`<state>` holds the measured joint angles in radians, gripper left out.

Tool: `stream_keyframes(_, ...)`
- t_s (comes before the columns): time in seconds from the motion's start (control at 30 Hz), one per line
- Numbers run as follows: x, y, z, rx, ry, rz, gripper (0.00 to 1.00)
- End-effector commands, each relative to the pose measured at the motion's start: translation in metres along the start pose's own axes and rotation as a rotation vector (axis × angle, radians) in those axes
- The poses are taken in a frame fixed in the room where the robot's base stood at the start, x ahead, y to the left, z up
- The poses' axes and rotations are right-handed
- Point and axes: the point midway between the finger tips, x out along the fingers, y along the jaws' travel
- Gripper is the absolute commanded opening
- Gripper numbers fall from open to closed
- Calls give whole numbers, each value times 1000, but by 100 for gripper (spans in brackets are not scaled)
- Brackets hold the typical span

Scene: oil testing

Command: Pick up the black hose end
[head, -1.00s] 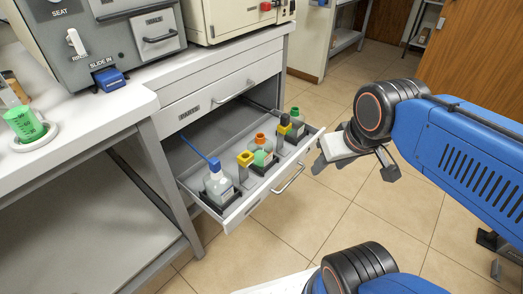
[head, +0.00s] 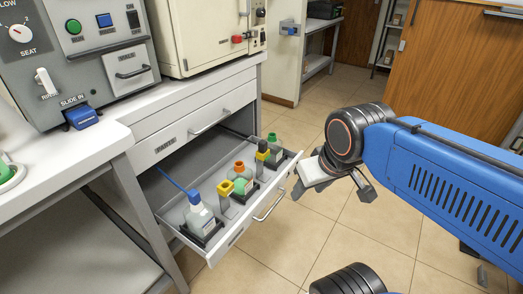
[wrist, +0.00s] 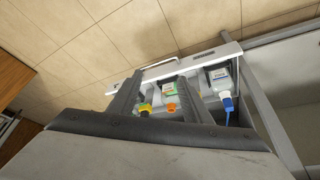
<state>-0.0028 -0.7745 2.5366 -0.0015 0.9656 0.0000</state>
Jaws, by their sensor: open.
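I cannot make out a black hose end in either view. My gripper (head: 332,190) is open and empty, in the air just right of the open drawer's front. In the wrist view its two dark fingers (wrist: 156,92) stand apart, with the drawer and its bottles beyond them. A black-topped item with a yellow collar (head: 262,150) stands in the drawer, but I cannot tell it to be a hose end.
The open drawer (head: 228,241) holds a blue-capped bottle (head: 199,218) with a thin blue tube, and yellow-, orange- and green-capped items. Grey and cream machines stand on the white counter (head: 62,150).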

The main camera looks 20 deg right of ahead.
Motion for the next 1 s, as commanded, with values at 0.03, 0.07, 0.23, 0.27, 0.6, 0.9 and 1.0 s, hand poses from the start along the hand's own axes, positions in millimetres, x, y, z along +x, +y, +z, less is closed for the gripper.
stream_keyframes(0.03,0,0,0,0,0,0,44)
stream_keyframes(0.07,0,0,0,0,0,0,44)
stream_keyframes(0.23,0,0,0,0,0,0,44)
stream_keyframes(0.27,0,0,0,0,0,0,44)
stream_keyframes(0.6,0,0,-2,-14,-2,1,45)
stream_keyframes(0.9,-2,4,-57,-387,-63,36,45)
stream_keyframes(1.0,0,6,-84,-568,-92,48,45)
